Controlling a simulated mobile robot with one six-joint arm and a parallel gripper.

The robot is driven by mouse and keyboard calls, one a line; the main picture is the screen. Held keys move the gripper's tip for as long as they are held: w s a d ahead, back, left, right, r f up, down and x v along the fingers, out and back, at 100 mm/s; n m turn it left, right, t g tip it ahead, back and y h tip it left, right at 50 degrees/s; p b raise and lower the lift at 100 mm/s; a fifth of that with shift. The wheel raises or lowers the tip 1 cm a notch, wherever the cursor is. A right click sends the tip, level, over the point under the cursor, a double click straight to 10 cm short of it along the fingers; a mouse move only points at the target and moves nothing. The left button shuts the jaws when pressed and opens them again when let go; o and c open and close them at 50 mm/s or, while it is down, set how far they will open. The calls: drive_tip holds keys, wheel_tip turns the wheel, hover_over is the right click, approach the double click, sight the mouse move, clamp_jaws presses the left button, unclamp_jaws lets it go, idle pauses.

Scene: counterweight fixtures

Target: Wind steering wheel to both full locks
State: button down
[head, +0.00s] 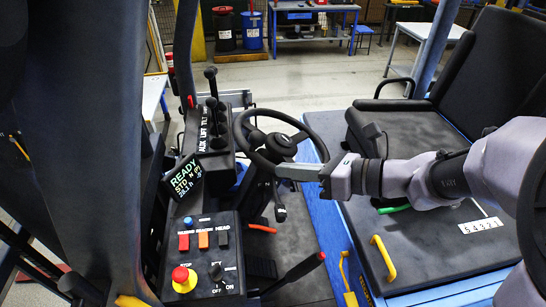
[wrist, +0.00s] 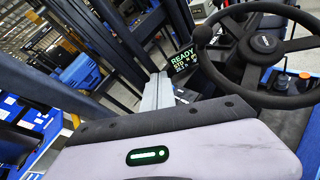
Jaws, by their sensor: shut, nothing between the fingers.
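The black steering wheel (head: 281,145) is in the middle of the head view, tilted on its column in the vehicle's cab. In the wrist view the steering wheel (wrist: 264,43) fills the upper right, with a round knob (wrist: 203,35) at its left rim. My gripper (head: 279,171) reaches in from the right, its pale fingers shut and empty, overlapping the near rim in the head view. In the wrist view my gripper (wrist: 159,84) lies left of the wheel, apart from it in the picture. Whether the fingers touch the rim is unclear.
A READY display (head: 186,180) stands left of the wheel, with black levers (head: 212,110) behind it. A switch panel (head: 205,260) with a red emergency button (head: 182,277) is at front left. The black seat (head: 420,240) and yellow handle (head: 383,258) are to the right.

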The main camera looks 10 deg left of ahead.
sight(263, 141)
drive_tip(key=w+d+m+t+h, duration=0.1)
drive_tip(key=w+d+m+t, duration=0.25)
drive_tip(key=d+t, duration=0.2)
drive_tip(key=shift+m, duration=0.45)
drive_tip(key=x, duration=0.4)
drive_tip(key=f+x, duration=0.1)
drive_tip(key=x, duration=0.8)
drive_tip(key=shift+a+f, duration=0.25)
